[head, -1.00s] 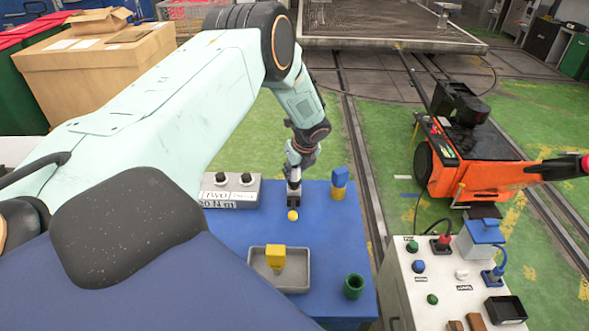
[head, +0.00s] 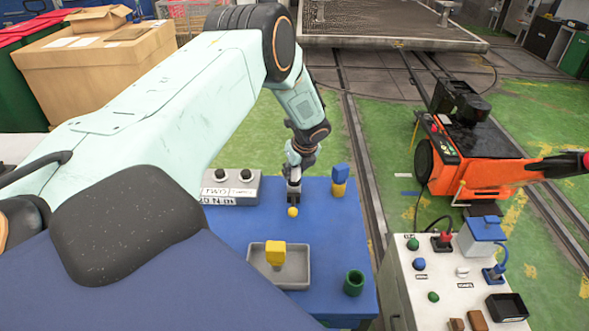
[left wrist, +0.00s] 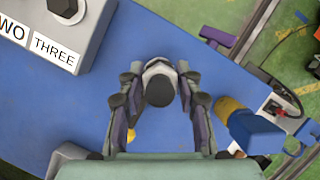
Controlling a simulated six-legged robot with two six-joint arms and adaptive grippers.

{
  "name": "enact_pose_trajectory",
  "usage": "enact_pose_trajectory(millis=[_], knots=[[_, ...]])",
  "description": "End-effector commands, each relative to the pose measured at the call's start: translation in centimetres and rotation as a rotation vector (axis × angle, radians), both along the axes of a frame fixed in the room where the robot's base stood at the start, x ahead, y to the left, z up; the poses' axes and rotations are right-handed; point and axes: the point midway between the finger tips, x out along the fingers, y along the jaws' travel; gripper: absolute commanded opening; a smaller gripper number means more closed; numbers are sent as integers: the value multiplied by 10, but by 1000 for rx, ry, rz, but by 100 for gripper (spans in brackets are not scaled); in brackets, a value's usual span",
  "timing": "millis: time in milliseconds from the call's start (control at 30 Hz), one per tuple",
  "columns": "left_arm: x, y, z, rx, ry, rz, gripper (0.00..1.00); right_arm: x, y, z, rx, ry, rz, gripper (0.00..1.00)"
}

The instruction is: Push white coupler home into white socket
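My left gripper (head: 293,193) points down over the blue table, between the grey labelled box and the blue-and-yellow block. In the left wrist view its two fingers (left wrist: 159,100) stand on either side of a round piece (left wrist: 160,90) with a dark end and a light grey-white ring. Whether the fingers press on it is unclear, and so is whether it is the white coupler. A small white fitting (head: 462,273) sits on the pale panel at the right; I cannot tell whether it is the white socket. My right gripper is out of view.
On the blue table (head: 225,235) are a yellow ball (head: 292,212), a grey tray (head: 296,284) holding a yellow block (head: 275,253), a green cup (head: 353,283), a blue-and-yellow block (head: 340,180) and the labelled box (head: 243,187). An orange machine (head: 470,170) stands beyond the panel (head: 425,295).

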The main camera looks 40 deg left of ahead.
Motion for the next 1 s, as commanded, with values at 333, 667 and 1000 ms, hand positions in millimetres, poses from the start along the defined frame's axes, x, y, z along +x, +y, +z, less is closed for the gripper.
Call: enact_pose_trajectory(millis=[333, 667, 1000], knots=[[0, 0, 0, 0, 0, 0, 56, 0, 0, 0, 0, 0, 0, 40], [-1, -5, 13, -1, -1, 1, 56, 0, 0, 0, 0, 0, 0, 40], [-9, -28, 71, 0, -4, -2, 56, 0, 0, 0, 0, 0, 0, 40]])
